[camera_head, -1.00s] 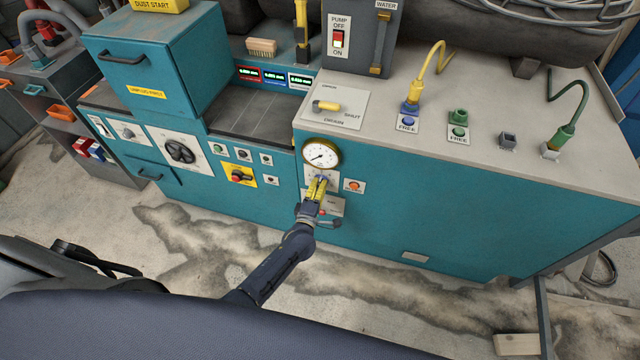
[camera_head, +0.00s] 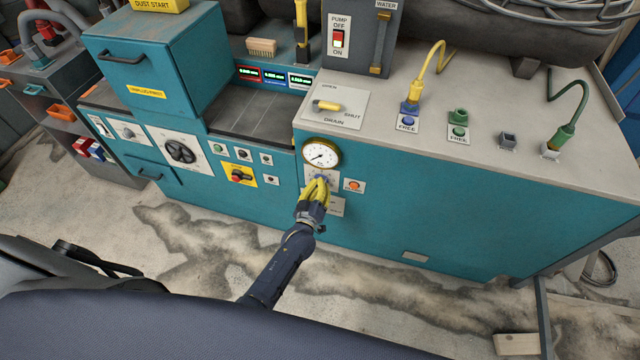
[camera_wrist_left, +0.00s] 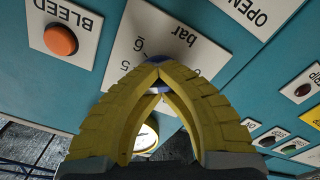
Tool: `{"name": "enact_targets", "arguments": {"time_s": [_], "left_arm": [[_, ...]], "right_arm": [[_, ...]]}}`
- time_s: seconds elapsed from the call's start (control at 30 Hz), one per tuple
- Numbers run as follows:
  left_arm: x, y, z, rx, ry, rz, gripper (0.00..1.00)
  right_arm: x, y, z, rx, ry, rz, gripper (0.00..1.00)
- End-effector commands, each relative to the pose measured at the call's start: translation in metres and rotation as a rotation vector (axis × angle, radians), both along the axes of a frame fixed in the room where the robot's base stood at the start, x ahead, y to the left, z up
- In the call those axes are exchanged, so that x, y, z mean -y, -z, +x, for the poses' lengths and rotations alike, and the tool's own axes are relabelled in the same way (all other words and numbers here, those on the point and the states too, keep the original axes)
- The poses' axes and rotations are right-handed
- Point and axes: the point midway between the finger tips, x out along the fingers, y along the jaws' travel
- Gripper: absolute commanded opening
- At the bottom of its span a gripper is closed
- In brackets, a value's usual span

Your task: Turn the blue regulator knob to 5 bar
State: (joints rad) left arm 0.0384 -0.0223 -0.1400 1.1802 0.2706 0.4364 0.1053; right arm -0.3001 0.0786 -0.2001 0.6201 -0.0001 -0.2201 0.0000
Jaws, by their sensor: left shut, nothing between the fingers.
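The blue regulator knob (camera_head: 321,177) sits on a white scale plate below the gauge, mostly hidden behind my fingers. In the left wrist view a blue sliver of the knob (camera_wrist_left: 188,71) shows beside the fingertips. The scale plate (camera_wrist_left: 120,45) reads 5, 6 and bar, upside down there; I cannot read the knob's setting. My left gripper (camera_head: 321,183) has yellow fingers, closed at the tips with nothing between them; its tips (camera_wrist_left: 158,74) are in front of the knob, and I cannot tell whether they touch it. My right gripper is not in view.
The round gauge (camera_head: 321,153) is just above the knob; its needle's reading is too small to tell. An orange BLEED button (camera_wrist_left: 61,39) is beside the scale plate. A plate marked OPEN (camera_wrist_left: 262,15) is below it.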

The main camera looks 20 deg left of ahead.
Motion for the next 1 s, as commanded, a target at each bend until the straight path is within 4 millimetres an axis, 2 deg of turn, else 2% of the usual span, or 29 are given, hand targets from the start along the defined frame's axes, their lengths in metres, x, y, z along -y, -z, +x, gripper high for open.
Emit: {"name": "enact_targets", "arguments": {"time_s": [0.2, 0.5, 1.0], "left_arm": [[0.0014, 0.0012, -0.0007, -0.002, 0.002, 0.173, 0.0], [0.0007, 0.0017, -0.0008, -0.001, 0.001, 0.338, 0.0], [-0.0001, 0.0021, -0.001, -0.003, 0.001, 0.417, 0.0]], "right_arm": [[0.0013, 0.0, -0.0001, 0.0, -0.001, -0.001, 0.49], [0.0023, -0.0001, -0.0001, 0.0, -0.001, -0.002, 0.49], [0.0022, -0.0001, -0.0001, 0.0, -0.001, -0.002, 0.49]]}}
